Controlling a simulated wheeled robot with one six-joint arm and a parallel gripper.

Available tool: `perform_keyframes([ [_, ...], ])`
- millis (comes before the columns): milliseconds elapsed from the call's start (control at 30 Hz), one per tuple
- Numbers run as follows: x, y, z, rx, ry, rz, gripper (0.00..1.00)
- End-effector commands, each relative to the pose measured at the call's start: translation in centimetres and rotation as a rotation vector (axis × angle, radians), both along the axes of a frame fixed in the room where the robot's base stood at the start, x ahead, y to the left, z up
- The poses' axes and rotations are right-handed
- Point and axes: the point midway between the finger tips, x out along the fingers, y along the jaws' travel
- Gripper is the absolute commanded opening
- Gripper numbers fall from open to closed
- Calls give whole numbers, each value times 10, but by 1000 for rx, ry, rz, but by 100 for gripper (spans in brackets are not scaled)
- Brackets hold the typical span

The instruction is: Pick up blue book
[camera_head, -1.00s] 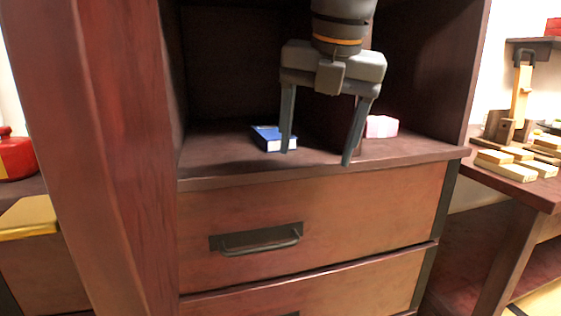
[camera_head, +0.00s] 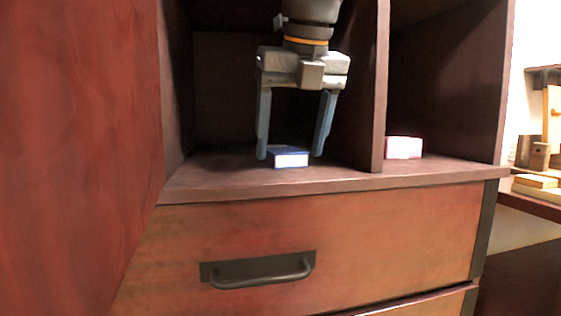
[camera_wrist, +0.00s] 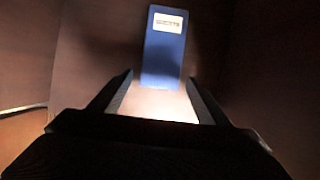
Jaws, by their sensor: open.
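The blue book (camera_head: 289,158) lies flat on the shelf board in the left compartment of the cabinet, its white page edge facing the front. My gripper (camera_head: 291,156) points down into that compartment, with its two open fingers to the left and right of the book in the head view. In the wrist view the blue book (camera_wrist: 163,48) has a white label near its far end, and its near end is close to the space between the fingertips of my gripper (camera_wrist: 158,92). Nothing is held.
A vertical divider (camera_head: 377,90) stands right of my gripper. A pink and white block (camera_head: 403,148) lies beyond it. A drawer with a dark handle (camera_head: 262,270) is below the shelf. A reddish panel (camera_head: 80,150) fills the left side.

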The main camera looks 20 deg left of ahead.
Motion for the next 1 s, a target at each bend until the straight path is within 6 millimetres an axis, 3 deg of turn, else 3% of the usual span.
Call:
perform_keyframes([
  [167, 8, 7, -1, 0, 0, 1, 70],
  [467, 41, 32, -2, 0, 0, 2, 70],
  [833, 42, 33, -11, 0, 0, 2, 70],
  [1000, 42, 33, -11, 0, 0, 2, 41],
])
